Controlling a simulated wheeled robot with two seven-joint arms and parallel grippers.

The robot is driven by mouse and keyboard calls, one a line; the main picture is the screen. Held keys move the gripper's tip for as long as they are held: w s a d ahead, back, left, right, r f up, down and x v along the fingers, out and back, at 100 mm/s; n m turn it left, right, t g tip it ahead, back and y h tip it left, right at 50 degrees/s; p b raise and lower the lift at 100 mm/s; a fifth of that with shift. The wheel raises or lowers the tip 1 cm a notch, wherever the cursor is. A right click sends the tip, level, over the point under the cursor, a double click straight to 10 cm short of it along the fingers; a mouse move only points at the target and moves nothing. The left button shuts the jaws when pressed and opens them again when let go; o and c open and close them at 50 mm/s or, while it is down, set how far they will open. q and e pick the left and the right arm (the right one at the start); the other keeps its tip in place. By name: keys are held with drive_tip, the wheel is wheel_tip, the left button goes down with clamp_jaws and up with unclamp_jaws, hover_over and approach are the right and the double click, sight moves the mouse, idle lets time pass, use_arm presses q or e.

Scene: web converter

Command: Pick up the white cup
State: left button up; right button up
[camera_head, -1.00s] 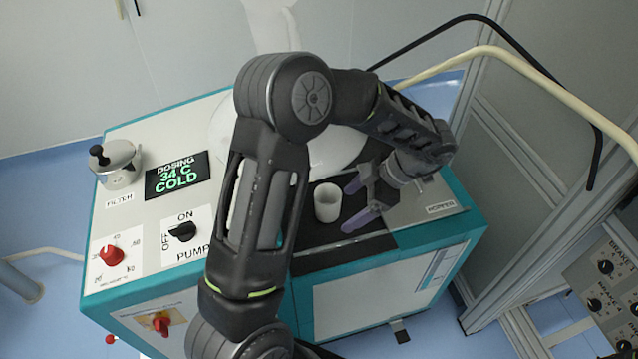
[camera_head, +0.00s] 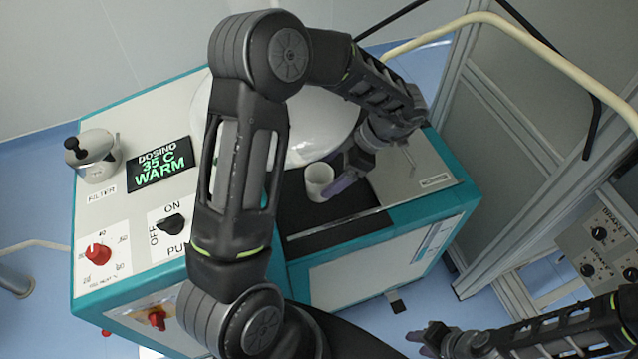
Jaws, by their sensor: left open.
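The white cup (camera_head: 316,186) stands upright on the black mat (camera_head: 350,215) on top of the machine. My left gripper (camera_head: 340,178) is open at the right side of the cup, its fingers pointing left toward it. One purple-tipped finger overlaps the cup's lower right edge; I cannot tell whether it touches. The other finger is hard to make out. My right gripper (camera_head: 424,343) is low at the bottom right, away from the cup and in front of the machine; its opening is unclear.
A large white bowl (camera_head: 315,130) lies just behind the cup, partly covered by my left arm. A display (camera_head: 160,164) reads "DOSING 35 C WARM". A metal filter pot (camera_head: 97,158) and red knob (camera_head: 98,252) are at left. A grey frame (camera_head: 530,120) stands at right.

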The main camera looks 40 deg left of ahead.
sight(320, 178)
use_arm(q)
drive_tip(key=shift+a+f, duration=0.1)
drive_tip(key=shift+f, duration=0.05)
drive_tip(key=shift+p+x, duration=0.35)
drive_tip(key=shift+x, duration=2.25)
drive_tip(key=shift+c, duration=0.2)
drive_tip(key=c, duration=1.4)
drive_tip(key=shift+w, duration=0.1)
drive_tip(key=shift+r, duration=0.75)
drive_tip(key=s+d+b, duration=0.1)
drive_tip(key=s+d, duration=0.1)
drive_tip(key=d, duration=0.3)
drive_tip(key=s+d+b, duration=0.1)
drive_tip(key=s+d, duration=0.1)
drive_tip(key=d, duration=0.4)
drive_tip(key=s+d+b, duration=0.1)
drive_tip(key=s+d, duration=0.1)
drive_tip(key=d, duration=0.4)
drive_tip(key=shift+s, duration=0.3)
